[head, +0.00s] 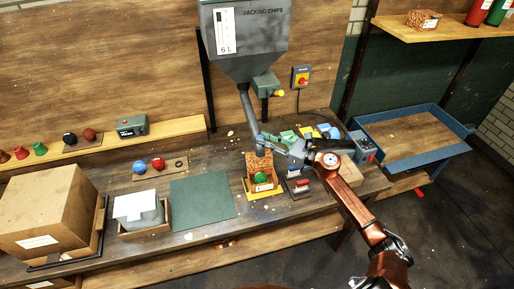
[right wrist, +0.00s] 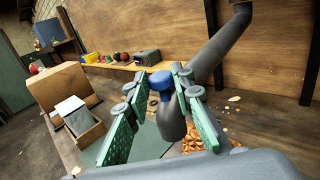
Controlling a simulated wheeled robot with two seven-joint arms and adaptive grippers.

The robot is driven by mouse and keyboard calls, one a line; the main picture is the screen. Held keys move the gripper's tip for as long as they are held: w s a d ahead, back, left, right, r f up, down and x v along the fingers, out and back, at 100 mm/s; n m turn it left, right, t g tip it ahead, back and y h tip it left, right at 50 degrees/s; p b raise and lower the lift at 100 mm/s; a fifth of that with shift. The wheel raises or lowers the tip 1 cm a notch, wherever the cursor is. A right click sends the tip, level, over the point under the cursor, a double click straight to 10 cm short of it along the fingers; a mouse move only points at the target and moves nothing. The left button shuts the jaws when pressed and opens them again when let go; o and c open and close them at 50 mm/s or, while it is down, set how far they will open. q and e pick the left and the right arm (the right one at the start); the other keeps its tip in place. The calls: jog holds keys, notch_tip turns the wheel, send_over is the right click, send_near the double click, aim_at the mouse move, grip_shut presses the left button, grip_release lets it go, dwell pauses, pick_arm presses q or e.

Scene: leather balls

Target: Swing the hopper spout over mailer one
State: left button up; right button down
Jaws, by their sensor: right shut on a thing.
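The grey hopper (head: 245,45), marked "PACKING CHIPS", hangs at the back. Its spout (head: 250,108) slants down toward an open brown box (head: 262,187) with a green ball and brown chips in it, probably mailer one. In the right wrist view the spout (right wrist: 213,55) ends in a downturned mouth close above the chips (right wrist: 192,140). My right gripper (head: 264,140) is at the spout's lower end. My left gripper is out of view.
A green mat (head: 202,196), a grey-white item in a tray (head: 139,208) and a big cardboard box (head: 45,208) lie to the left. Small coloured items (head: 308,133) crowd the bench behind my right arm. A blue-rimmed tray table (head: 412,137) stands at right.

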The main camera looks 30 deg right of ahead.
jog(key=shift+d+n+y+b, duration=0.3)
jog(key=shift+d+y+b, duration=0.1)
jog(key=shift+d+b, duration=0.25)
jog(key=shift+d, duration=0.1)
jog(key=c, duration=2.1)
grip_release()
jog(key=o, duration=0.4)
jog(key=shift+s+d, duration=0.15)
jog(key=shift+d, duration=0.05)
jog(key=shift+o, duration=0.2)
jog(key=shift+a, duration=0.2)
jog(key=v, duration=1.2)
jog(key=shift+r, duration=0.25)
jog(key=shift+d, duration=0.1)
